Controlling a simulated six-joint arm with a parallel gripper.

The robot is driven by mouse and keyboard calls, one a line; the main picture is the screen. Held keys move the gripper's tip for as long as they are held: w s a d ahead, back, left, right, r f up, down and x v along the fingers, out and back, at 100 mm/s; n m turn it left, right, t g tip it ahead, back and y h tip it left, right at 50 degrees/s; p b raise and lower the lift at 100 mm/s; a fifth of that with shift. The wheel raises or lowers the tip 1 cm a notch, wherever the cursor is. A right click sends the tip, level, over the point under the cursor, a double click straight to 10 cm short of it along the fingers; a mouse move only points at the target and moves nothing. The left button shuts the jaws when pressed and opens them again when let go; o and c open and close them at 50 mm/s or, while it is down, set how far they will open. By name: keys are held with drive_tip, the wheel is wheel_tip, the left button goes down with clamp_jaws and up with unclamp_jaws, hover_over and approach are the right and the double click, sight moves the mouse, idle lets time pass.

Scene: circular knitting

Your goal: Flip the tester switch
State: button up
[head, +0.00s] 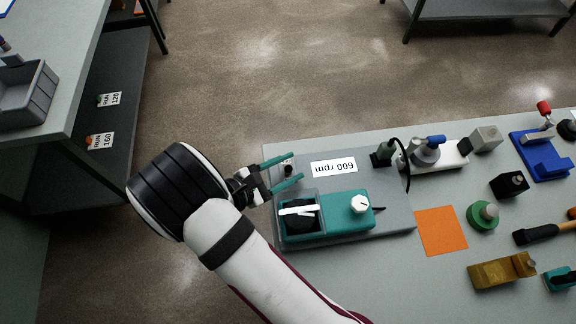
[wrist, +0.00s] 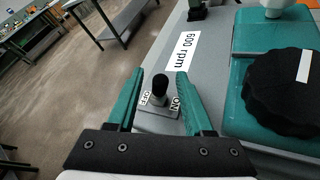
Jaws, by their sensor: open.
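In the head view the switch (head: 288,170) sits at the left end of the grey tester base (head: 390,215). My gripper (head: 299,166) is open, its teal fingers on either side of the switch. In the wrist view the gripper (wrist: 160,74) has the toggle between its fingers, with gaps on both sides. A "600 rpm" label (head: 334,166) lies on the base.
A teal unit (head: 338,222) with a white knob (head: 360,204) and a black round part (wrist: 287,92) stands close beside my gripper. An orange square (head: 441,231), a green round part (head: 483,216) and other tools lie to the right. Open floor lies left of the table.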

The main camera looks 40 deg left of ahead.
clamp_jaws()
idle(0.4)
drive_tip(key=n+g, duration=0.1)
drive_tip(key=w+a+n+g+h, duration=0.1)
drive_tip(key=shift+w+r+n, duration=0.1)
drive_tip(key=shift+r+n, duration=0.1)
drive_tip(key=shift+n, duration=0.1)
drive_tip(key=shift+w+a+f+n+g+h, duration=0.1)
drive_tip(key=shift+w+a+n+g+h, duration=0.25)
drive_tip(key=shift+n+g+h, duration=0.4)
drive_tip(key=shift+w+a+f+n+g+h, duration=0.1)
drive_tip(key=shift+w+a+n+g+h, duration=0.25)
drive_tip(key=shift+n+g+h, duration=0.4)
unclamp_jaws()
